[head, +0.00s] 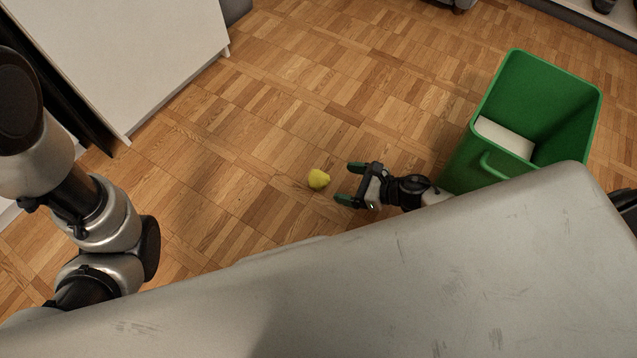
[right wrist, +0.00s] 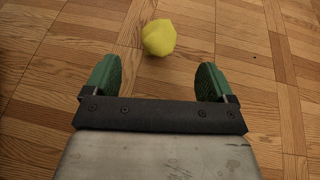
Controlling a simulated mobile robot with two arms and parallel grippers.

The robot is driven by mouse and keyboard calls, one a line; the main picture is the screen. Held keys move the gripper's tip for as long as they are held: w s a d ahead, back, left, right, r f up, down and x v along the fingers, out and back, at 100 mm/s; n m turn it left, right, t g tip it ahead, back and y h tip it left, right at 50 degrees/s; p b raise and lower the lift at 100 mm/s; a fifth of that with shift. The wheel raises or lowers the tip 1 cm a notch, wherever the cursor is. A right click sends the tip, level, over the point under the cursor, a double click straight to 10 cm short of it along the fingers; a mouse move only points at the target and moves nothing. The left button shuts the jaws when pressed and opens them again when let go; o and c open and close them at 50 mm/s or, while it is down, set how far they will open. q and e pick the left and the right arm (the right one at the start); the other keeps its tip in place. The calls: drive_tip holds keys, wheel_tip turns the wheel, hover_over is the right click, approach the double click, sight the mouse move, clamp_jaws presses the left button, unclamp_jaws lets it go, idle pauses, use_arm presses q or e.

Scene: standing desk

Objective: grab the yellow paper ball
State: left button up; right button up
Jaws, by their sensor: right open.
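The yellow paper ball (head: 319,178) lies on the wooden floor near the middle of the head view. My right gripper (head: 347,183) is just to the right of it, open and empty, with its green-padded fingers pointing left toward the ball. In the right wrist view the ball (right wrist: 159,37) is ahead of the fingertips, roughly centred between them and apart from both. The right gripper's two green fingers (right wrist: 158,75) are spread wide there. My left arm shows at the left of the head view, but its gripper is not visible.
A green bin (head: 455,165) with a whitish object (head: 505,137) inside stands on the right, near my right arm. A white cabinet (head: 130,50) stands at upper left. A large grey surface fills the bottom of the head view. The parquet floor (head: 265,110) around the ball is clear.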

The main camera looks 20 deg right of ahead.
sight(327, 182)
drive_tip(key=x, duration=0.3)
drive_tip(key=shift+b, duration=0.4)
drive_tip(key=b+x, duration=0.1)
drive_tip(key=x, duration=0.1)
drive_tip(key=b+x, duration=0.2)
drive_tip(key=shift+f, duration=0.4)
drive_tip(key=shift+w+a, duration=0.25)
drive_tip(key=shift+a, duration=0.15)
drive_tip(key=c, duration=1.1)
drive_tip(key=shift+o, duration=0.2)
